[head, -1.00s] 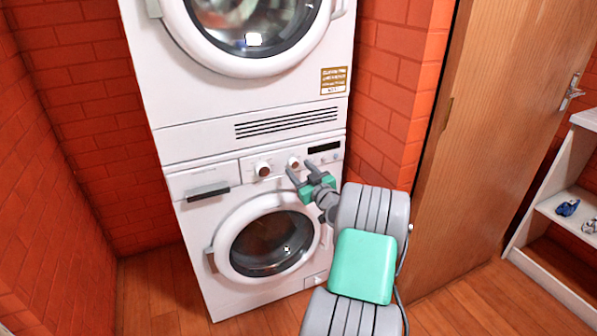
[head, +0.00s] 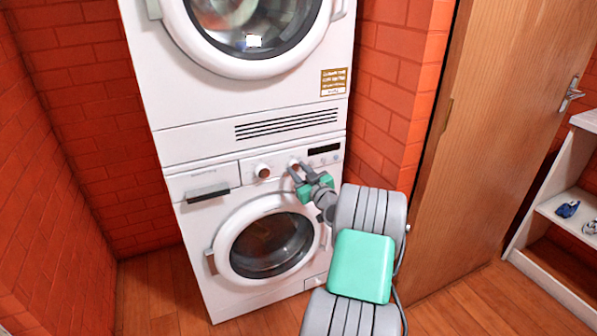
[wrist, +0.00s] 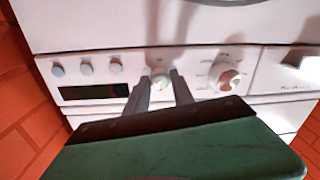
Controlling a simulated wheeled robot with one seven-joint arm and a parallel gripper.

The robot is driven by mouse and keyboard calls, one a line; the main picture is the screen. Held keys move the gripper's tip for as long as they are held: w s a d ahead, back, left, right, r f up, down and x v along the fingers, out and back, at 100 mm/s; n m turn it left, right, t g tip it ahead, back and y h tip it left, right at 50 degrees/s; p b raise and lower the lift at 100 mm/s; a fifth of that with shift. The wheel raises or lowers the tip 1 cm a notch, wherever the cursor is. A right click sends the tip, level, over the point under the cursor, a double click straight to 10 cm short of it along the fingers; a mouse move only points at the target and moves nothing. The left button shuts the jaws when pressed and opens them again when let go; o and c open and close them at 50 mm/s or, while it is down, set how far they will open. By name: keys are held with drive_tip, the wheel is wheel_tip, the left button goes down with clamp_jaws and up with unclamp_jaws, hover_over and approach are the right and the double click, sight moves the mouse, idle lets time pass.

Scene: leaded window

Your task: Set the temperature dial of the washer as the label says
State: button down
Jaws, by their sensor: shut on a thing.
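The washer (head: 200,262) is the lower of two stacked white machines in the head view. Its panel has a left dial (head: 263,170) and a smaller right dial (head: 294,163). My gripper (head: 296,170) is shut on the right dial. In the wrist view, which is turned over, my gripper (wrist: 161,78) has its grey fingers on both sides of this small dial (wrist: 161,82). The larger dial (wrist: 225,76) stands free beside it. The brown and white label (head: 334,82) is on the upper machine; its words are too small to read. I cannot read the dial markings.
A dark display (head: 324,149) and small round buttons (wrist: 87,68) lie beside the held dial. The detergent drawer (head: 207,192) is at the panel's left. A brick wall, a wooden door (head: 500,130) and white shelves (head: 560,225) stand to the right.

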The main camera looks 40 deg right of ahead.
idle(0.4)
drive_tip(key=m+b, duration=0.1)
drive_tip(key=m, duration=0.1)
drive_tip(key=shift+f+m, duration=0.15)
drive_tip(key=shift+m, duration=0.25)
drive_tip(key=m+b, duration=0.1)
drive_tip(key=m, duration=0.1)
drive_tip(key=shift+a+m, duration=0.1)
drive_tip(key=shift+m, duration=0.3)
drive_tip(key=m, duration=0.6)
drive_tip(key=shift+h+p, duration=0.4)
drive_tip(key=shift+m, duration=0.4)
drive_tip(key=c, duration=1.1)
unclamp_jaws()
drive_tip(key=v, duration=0.7)
drive_tip(key=shift+s+a, duration=0.15)
drive_tip(key=shift+s, duration=0.2)
